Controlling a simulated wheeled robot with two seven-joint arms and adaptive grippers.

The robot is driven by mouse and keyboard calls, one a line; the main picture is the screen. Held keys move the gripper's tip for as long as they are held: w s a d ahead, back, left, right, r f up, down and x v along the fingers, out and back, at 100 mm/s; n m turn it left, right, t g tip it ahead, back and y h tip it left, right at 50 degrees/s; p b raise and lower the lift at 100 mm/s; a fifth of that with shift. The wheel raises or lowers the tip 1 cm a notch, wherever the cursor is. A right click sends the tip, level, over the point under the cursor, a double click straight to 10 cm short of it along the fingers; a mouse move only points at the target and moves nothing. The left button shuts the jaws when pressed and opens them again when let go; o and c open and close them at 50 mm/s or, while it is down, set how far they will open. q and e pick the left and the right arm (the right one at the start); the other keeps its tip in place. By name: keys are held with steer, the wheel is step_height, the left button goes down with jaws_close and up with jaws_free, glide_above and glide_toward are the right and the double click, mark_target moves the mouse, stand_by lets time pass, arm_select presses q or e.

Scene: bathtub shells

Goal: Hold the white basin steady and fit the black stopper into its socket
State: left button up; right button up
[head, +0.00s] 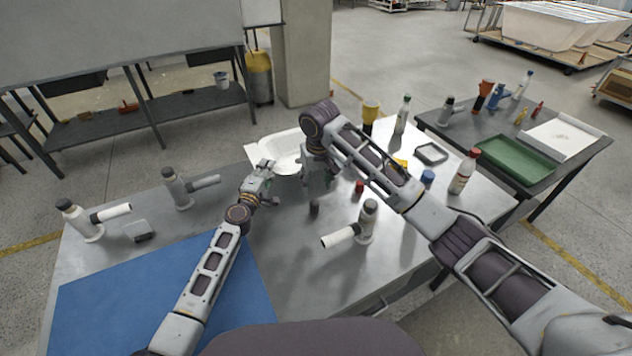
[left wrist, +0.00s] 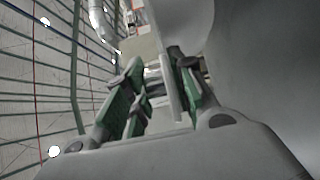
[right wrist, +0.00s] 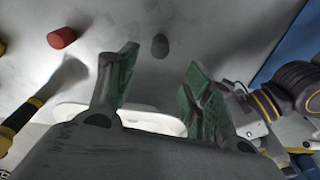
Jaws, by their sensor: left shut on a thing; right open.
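The white basin (head: 288,143) lies at the far middle of the table. My arms partly cover it in the head view. My left gripper (head: 266,172) is at its left near edge, shut on its thin wall, which shows between the fingers in the left wrist view (left wrist: 168,88). The black stopper (head: 314,208) stands on bare metal in front of the basin, apart from it. My right gripper (head: 318,182) is open and empty above the table. In the right wrist view the stopper (right wrist: 160,46) shows beyond the gap between its fingers (right wrist: 160,72). I cannot make out the socket.
A red cylinder (head: 359,187) and a lamp-like fixture (head: 366,222) stand right of the stopper. A blue mat (head: 170,300) covers the near left. Bottles (head: 464,172), a blue cap (head: 427,178) and a grey tray (head: 431,153) stand at right. Bare metal surrounds the stopper.

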mark_target(313, 202)
steer(key=shift+w+a+f+n+g, duration=0.15)
steer(key=shift+w+n+g, duration=0.1)
steer(key=shift+n, duration=2.1)
steer(key=shift+w+a+r+n+g, duration=0.1)
steer(key=shift+w+n+g, duration=0.1)
steer(key=shift+n, duration=2.2)
steer(key=shift+w+a+f+n+g, duration=0.15)
steer(key=shift+n+g, duration=0.1)
steer(key=shift+n, duration=2.1)
steer(key=shift+f, duration=3.35)
